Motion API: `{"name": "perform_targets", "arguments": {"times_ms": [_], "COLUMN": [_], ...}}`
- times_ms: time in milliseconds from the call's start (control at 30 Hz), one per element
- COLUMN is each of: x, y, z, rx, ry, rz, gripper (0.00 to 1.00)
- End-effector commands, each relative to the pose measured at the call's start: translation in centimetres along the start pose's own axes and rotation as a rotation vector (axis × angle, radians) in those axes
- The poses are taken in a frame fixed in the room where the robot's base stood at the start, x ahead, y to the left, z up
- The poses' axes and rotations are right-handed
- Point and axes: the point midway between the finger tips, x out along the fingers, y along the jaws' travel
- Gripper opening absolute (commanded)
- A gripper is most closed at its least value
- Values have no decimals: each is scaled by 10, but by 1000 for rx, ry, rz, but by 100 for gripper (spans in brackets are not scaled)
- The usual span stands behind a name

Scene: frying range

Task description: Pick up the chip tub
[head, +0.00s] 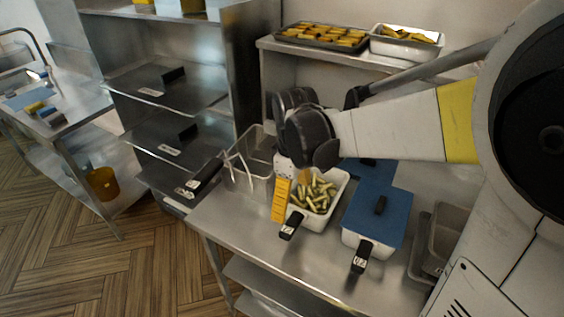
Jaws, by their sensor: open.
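A white tub (340,194), which looks like the chip tub, stands on the steel table, filled with pale yellow-green cut pieces (313,195). A black handle (291,225) with a white label sticks out from its front. My gripper (292,199) hangs over the left side of this tub, pointing down. It is open. One yellow finger shows in front of the tub's left edge; the other finger is mostly hidden behind it. I cannot tell whether either finger touches the tub. Nothing shows held between the fingers.
A blue-lidded tub (378,213) stands close on the right, with grey containers (440,240) beyond. Wire baskets (250,165) stand on the left. A raised shelf behind holds a dark tray (321,38) and a white tub (405,42). The table's front is clear.

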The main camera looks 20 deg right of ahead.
Motion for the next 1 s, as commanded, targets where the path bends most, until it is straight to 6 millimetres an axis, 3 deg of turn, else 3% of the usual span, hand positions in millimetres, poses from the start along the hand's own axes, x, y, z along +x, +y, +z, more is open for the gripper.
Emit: {"name": "perform_targets", "arguments": {"times_ms": [200, 467, 700, 967, 1000], "x": [40, 58, 95, 98, 98], "y": [0, 1, 2, 2, 2], "z": [0, 2, 4, 4, 4], "rx": [1, 2, 2, 2, 2], "ry": [1, 1, 2, 2, 2], "rz": [1, 1, 1, 2, 2], "gripper": [100, 100, 100, 100, 91]}}
